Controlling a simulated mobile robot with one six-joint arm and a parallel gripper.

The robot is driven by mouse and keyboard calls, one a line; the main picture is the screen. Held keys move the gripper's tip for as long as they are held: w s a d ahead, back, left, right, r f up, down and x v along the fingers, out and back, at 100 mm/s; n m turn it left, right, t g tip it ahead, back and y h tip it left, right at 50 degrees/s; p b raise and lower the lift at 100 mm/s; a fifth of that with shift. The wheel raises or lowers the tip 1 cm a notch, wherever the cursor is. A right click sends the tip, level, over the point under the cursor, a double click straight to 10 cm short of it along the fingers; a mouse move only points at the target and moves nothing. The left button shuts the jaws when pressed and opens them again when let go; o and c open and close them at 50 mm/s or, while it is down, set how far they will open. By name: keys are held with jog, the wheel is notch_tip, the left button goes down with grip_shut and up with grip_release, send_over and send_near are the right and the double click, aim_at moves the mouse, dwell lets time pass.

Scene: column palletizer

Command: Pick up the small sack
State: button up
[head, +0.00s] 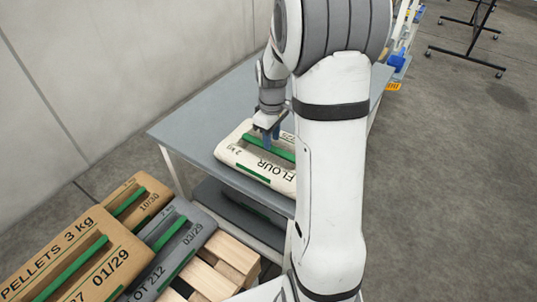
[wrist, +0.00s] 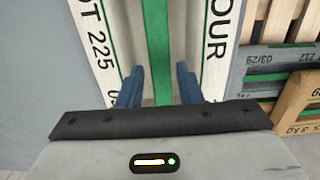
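The small sack (head: 246,160) is cream-white with green bands and reads FLOUR and 2 kg. It lies flat on the grey table, near the edge closest to me. In the wrist view the sack (wrist: 215,45) fills the upper middle, with a green band running between my fingers. My gripper (wrist: 158,84) has two blue fingers, spread apart with nothing clamped between them. In the head view my gripper (head: 270,134) points down over the far part of the sack. I cannot tell whether the fingertips touch it. My arm hides the sack's right end.
The grey table (head: 195,122) has free room behind the sack. A brown PELLETS 3 kg sack (head: 75,257) and a grey sack (head: 182,238) lie at the lower left, beside wooden slats (head: 228,255). A wall stands left; black wheeled frames (head: 466,52) stand far right.

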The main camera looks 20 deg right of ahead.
aim_at(271, 154)
notch_tip(271, 154, down, 5)
jog(key=shift+f, duration=0.15)
jog(key=shift+c, duration=0.2)
grip_shut()
dwell(1.2)
